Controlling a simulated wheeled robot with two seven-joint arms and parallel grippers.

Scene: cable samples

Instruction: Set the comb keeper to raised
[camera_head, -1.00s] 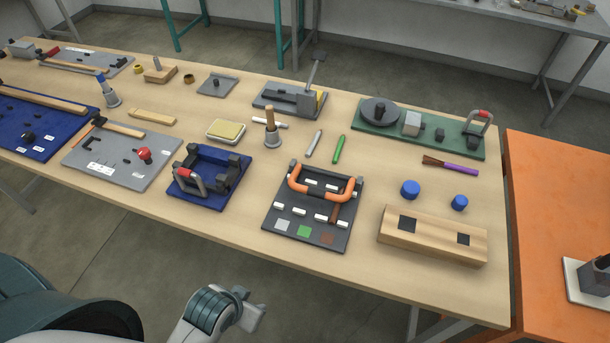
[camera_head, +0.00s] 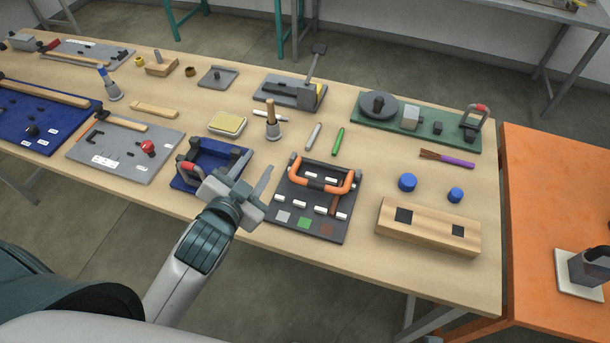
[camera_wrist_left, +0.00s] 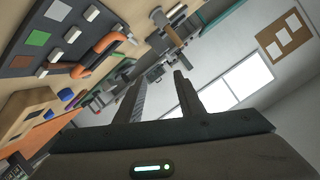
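No part carries a readable label, so I cannot tell for sure which is the comb keeper. The likeliest is the orange U-shaped bar (camera_head: 337,189) on the dark board (camera_head: 288,203) with rows of white pieces. Its arms come from the board's far part and its crossbar faces me; its exact tilt is unclear. It also shows in the left wrist view (camera_wrist_left: 103,46), at upper left. My left gripper (camera_head: 254,172) is open and empty, left of the dark board and in front of the blue fixture. My right gripper is out of view.
The blue fixture (camera_head: 186,183) with a red-gripped handle is partly behind my left gripper. A wooden block (camera_head: 428,229) with two dark squares and two blue caps (camera_head: 407,182) lie right of the dark board. Markers (camera_head: 338,141) lie behind it.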

